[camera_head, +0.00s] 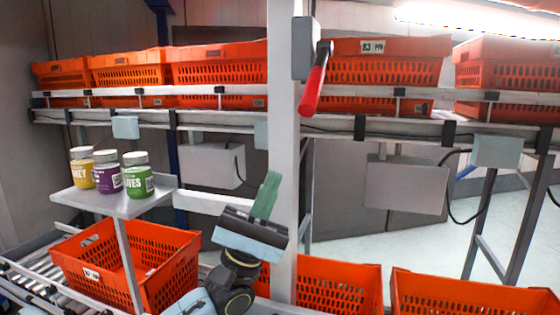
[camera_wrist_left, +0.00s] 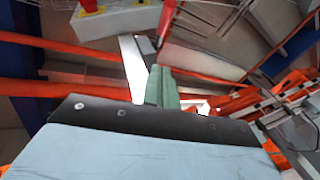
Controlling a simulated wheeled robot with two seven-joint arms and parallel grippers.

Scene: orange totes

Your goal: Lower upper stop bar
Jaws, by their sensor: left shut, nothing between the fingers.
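A lever with a red grip (camera_head: 313,86) is fixed to a grey box (camera_head: 304,48) on the white upright post (camera_head: 284,150). Its red end hangs slanting down in front of the upper conveyor. I take this lever to be the upper stop bar. My left gripper (camera_head: 271,178) is below and left of the red grip, apart from it, with its green fingers shut, empty and pointing up. In the left wrist view the shut fingers (camera_wrist_left: 162,70) point toward the post, and a red piece, probably the grip (camera_wrist_left: 166,20), shows above them. My right gripper is not in view.
Orange totes (camera_head: 218,72) line the upper conveyor behind the post. A small shelf (camera_head: 130,206) with yellow, purple and green jars (camera_head: 138,178) stands left of my left gripper. Lower orange totes (camera_head: 125,262) stand at the left and right (camera_head: 470,295). Grey boxes hang under the upper conveyor.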

